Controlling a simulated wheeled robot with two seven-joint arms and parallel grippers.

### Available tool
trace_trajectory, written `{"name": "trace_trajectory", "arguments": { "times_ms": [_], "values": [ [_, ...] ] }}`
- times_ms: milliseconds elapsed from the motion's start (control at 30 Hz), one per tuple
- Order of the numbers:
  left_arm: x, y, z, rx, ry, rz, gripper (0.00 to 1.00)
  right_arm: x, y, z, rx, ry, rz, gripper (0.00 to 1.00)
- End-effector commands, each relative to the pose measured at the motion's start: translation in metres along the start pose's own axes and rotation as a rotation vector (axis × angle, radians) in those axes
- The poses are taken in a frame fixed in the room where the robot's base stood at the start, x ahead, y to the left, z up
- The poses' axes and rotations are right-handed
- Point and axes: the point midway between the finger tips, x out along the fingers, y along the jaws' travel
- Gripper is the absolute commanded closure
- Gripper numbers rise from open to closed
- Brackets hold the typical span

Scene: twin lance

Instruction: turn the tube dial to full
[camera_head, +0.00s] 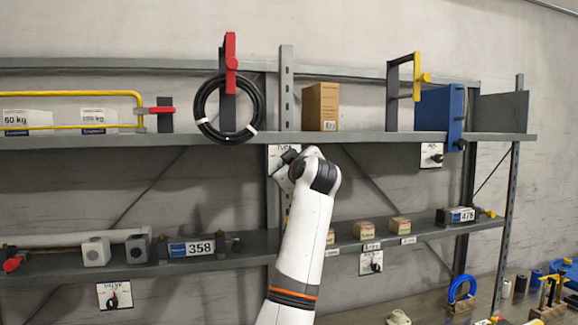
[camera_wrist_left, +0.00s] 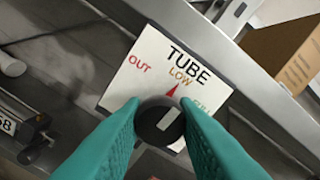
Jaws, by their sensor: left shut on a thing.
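The tube dial is a round black knob (camera_wrist_left: 158,124) with a pale mark on its face. It is on a white plate (camera_wrist_left: 150,62) labelled TUBE. The plate reads OUT in red at left and LOW in orange at the middle; pale green lettering at right is partly hidden by a finger. A red pointer shows beside LOW. My left gripper (camera_wrist_left: 160,112) has its teal fingers on both sides of the knob, shut on it. In the head view the plate (camera_head: 277,152) shows under the upper shelf, mostly hidden by my left arm. My right gripper is not in view.
The upper shelf (camera_head: 400,138) runs just above the dial, with a cardboard box (camera_head: 320,106) and a coiled black hose (camera_head: 203,108) on it. The lower shelf (camera_head: 435,232) holds small boxes. Other dial plates hang at right (camera_head: 431,155), lower right (camera_head: 371,263) and lower left (camera_head: 114,295).

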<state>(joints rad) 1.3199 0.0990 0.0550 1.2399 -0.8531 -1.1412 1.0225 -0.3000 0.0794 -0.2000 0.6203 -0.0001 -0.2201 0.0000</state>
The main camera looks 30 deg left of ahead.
Motion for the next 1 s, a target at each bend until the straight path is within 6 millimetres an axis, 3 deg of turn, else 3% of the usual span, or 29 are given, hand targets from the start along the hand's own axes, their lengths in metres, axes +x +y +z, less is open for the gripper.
{"name": "trace_trajectory", "arguments": {
  "times_ms": [1000],
  "values": [
    [0.0002, 0.0009, -0.0001, 0.836, 0.002, 0.001, 0.96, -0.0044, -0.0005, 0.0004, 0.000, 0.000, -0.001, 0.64]
  ]
}}
